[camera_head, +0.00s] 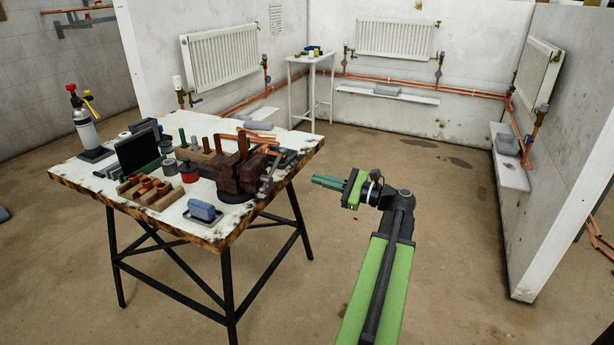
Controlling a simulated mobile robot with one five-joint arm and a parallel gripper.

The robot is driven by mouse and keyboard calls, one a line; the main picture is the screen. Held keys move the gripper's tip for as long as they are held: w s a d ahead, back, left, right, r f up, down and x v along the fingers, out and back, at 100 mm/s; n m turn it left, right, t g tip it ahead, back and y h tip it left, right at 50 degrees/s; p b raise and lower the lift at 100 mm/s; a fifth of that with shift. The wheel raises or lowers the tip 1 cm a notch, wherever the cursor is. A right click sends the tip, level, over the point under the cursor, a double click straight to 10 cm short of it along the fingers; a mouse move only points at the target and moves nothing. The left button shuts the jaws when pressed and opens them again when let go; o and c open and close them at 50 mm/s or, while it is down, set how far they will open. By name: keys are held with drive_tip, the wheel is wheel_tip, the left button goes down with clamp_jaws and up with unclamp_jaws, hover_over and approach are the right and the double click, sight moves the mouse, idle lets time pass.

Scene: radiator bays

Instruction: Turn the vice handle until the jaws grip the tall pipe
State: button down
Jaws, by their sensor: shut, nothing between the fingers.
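A rust-brown vice (232,178) stands at the right end of the white workbench (180,219). A grey bar that looks like the vice handle (267,184) is on the vice's right side. A brown upright piece (243,144), perhaps the tall pipe, rises at the jaws; I cannot tell if the jaws touch it. My gripper (318,181) is shut and empty, pointing left toward the vice. It is to the right of the handle, apart from it, beyond the bench edge.
The bench also holds copper fittings in a wooden block (145,191), a blue item on a tray (202,210), a dark screen (138,152) and a gas torch (84,122). Radiators (395,39) hang on the walls. The floor right of the bench is clear.

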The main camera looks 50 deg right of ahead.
sight(272, 169)
drive_tip(key=w+a+r+p, duration=0.4)
drive_tip(key=w, duration=0.4)
drive_tip(key=shift+w, duration=0.3)
drive_tip(key=shift+a, duration=0.1)
drive_tip(key=shift+a+r+p, duration=0.35)
drive_tip(key=shift+r+p, duration=0.35)
